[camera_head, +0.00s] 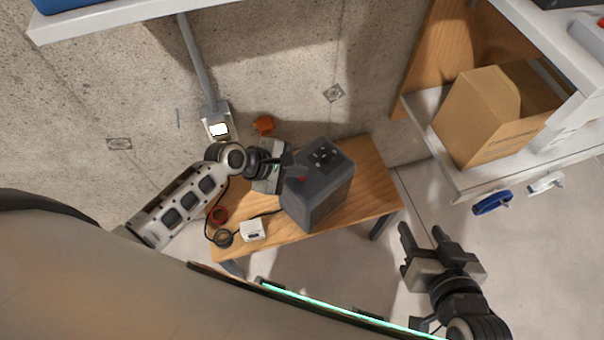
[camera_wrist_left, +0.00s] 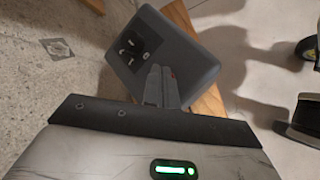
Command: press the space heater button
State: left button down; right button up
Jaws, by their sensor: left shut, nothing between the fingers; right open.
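The space heater (camera_head: 320,195) is a dark grey box standing on a small wooden table. A small red button (camera_head: 302,178) shows on its upper left part in the head view. My left gripper (camera_head: 288,168) is shut and empty, its fingertips right beside the button and over the heater's edge. In the left wrist view the heater (camera_wrist_left: 195,65) fills the upper middle, and the shut fingers of my left gripper (camera_wrist_left: 161,80) point at its face. I cannot tell whether they touch it. My right gripper (camera_head: 422,238) is open and empty, to the right of the table.
A cardboard box (camera_head: 485,115) sits on a shelf at the right. A concrete wall (camera_head: 300,60) stands behind the table.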

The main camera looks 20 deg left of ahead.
pick_arm(q)
jog(key=shift+f, duration=0.35)
dwell(0.8)
jog(key=shift+r, duration=0.1)
jog(key=shift+r+p, duration=0.7)
jog(key=shift+p, duration=0.2)
notch_tip(320, 180, up, 5)
jog(key=p, duration=0.6)
jog(key=shift+r, duration=0.1)
dwell(0.5)
